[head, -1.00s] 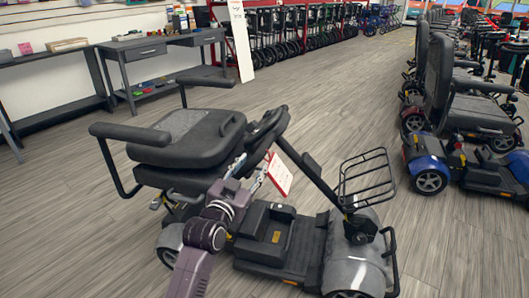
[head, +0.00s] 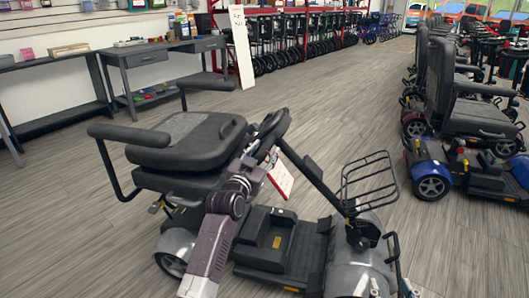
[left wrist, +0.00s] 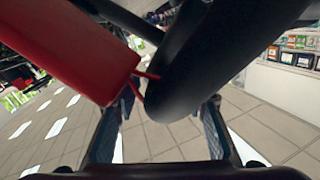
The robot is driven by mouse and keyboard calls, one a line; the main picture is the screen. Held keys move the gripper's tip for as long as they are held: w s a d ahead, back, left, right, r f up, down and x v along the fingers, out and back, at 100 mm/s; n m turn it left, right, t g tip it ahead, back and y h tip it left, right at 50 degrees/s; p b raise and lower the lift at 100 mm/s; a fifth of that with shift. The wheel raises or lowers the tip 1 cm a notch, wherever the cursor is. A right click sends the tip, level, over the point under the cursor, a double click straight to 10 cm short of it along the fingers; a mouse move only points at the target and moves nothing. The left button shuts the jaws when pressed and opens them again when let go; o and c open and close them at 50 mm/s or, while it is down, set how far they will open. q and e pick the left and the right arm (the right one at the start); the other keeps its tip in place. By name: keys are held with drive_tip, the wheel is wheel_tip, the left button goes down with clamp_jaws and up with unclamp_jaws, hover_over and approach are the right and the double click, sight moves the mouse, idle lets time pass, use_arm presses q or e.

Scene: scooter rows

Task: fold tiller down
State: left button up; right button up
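The grey and black scooter (head: 290,240) stands in the middle of the head view. Its tiller (head: 318,178) leans back from the front toward the padded seat (head: 190,140), with the black handle loop (head: 270,132) at its top near the seat edge. My left gripper (head: 262,160) is at the handle, below its loop; my arm partly hides it. In the left wrist view the gripper's fingers (left wrist: 163,108) are spread, with the black handle (left wrist: 205,55) between and beyond them. I cannot tell whether they touch it. A red tag (left wrist: 75,45) hangs beside the handle. My right gripper is not in view.
A wire basket (head: 368,180) stands at the scooter's front. Another scooter (head: 470,165) with blue panels is at the right. Grey tables (head: 165,47) line the left wall. Open wood floor lies behind the scooter.

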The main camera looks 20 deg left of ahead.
sight(277, 138)
use_arm(q)
clamp_jaws()
idle(0.3)
drive_tip(key=shift+d+r+p, duration=0.5)
drive_tip(key=shift+r+p, duration=0.15)
drive_tip(key=shift+p, duration=0.35)
drive_tip(key=shift+d+r+m+p, duration=0.3)
drive_tip(key=shift+d+r+p, duration=0.2)
drive_tip(key=shift+d+p, duration=0.25)
use_arm(e)
drive_tip(key=s+d+f+g+h, duration=0.1)
drive_tip(key=s+d+f+g, duration=0.1)
drive_tip(key=s+f+g, duration=0.2)
drive_tip(key=s+d+f+g+h, duration=0.1)
drive_tip(key=s+d+f+g, duration=0.2)
drive_tip(key=s+f, duration=0.6)
drive_tip(key=shift+s+d+f+g+h, duration=0.2)
drive_tip(key=shift+f+g+h, duration=0.25)
drive_tip(key=shift+g, duration=0.75)
